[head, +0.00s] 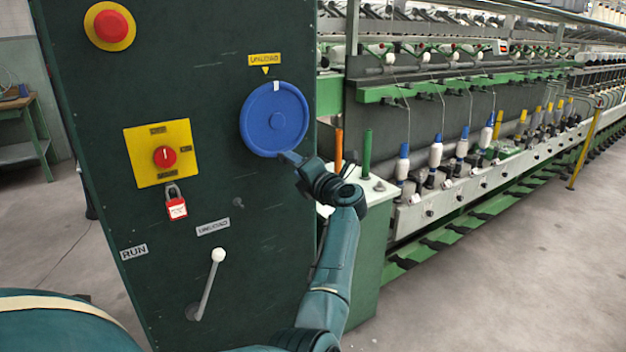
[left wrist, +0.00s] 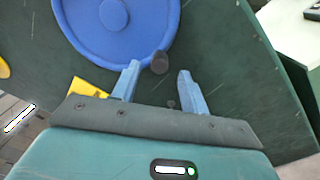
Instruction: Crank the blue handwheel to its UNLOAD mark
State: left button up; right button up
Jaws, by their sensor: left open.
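The blue handwheel (head: 272,118) is on the upper right of the dark green panel. Its white mark (head: 276,86) is at the top of the rim, just below and slightly right of the yellow pointer under the UNLOAD label (head: 265,60). My left gripper (head: 288,157) is at the wheel's lower right edge. In the left wrist view the fingers (left wrist: 158,78) are open, with the wheel's dark crank knob (left wrist: 159,62) between their tips, nearer the left finger. No grip on the knob shows. In the head view the gripper hides the knob. My right gripper is not in view.
The panel also carries a red button (head: 109,26), a red switch on a yellow plate (head: 163,156), a red padlock (head: 176,207) and a white-knobbed lever (head: 208,280). Orange and green posts (head: 367,150) stand right of the panel. Open floor lies at the right.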

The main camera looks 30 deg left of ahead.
pick_arm(q)
jog(key=b+v, duration=0.1)
jog(key=v, duration=0.7)
jog(key=shift+d, duration=0.2)
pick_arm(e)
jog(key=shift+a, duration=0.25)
pick_arm(q)
jog(key=shift+f, duration=0.1)
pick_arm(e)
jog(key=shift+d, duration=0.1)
